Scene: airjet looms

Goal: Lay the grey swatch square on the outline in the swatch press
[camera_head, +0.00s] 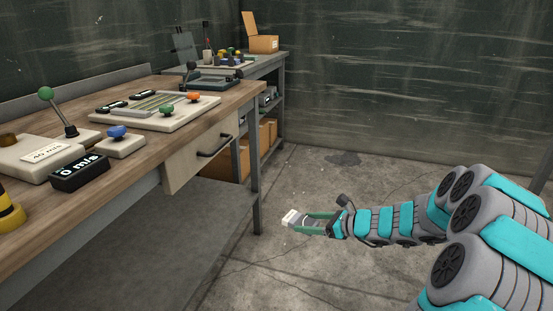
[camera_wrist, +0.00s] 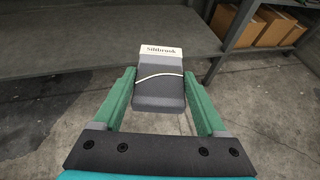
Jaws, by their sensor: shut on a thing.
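My gripper (camera_head: 310,220), with green fingers, is shut on the grey swatch (camera_wrist: 158,92), out over the floor to the right of the workbench. In the wrist view the swatch is a dark grey piece between the fingertips, with a pale cord across it and a white printed label at its far end. In the head view its pale end (camera_head: 291,217) shows past the fingers. A dark, flat device (camera_head: 213,84) with an upright handle stands at the bench's far end and may be the swatch press. No outline can be made out on it.
The wooden workbench (camera_head: 60,190) carries a pale panel with knobs (camera_head: 190,115), a green-knobbed lever (camera_head: 46,94) and a speed display (camera_head: 79,172). A drawer handle (camera_head: 214,146) sticks out in front. A shelf unit with boxes (camera_head: 266,130) stands behind. The floor around my gripper is clear.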

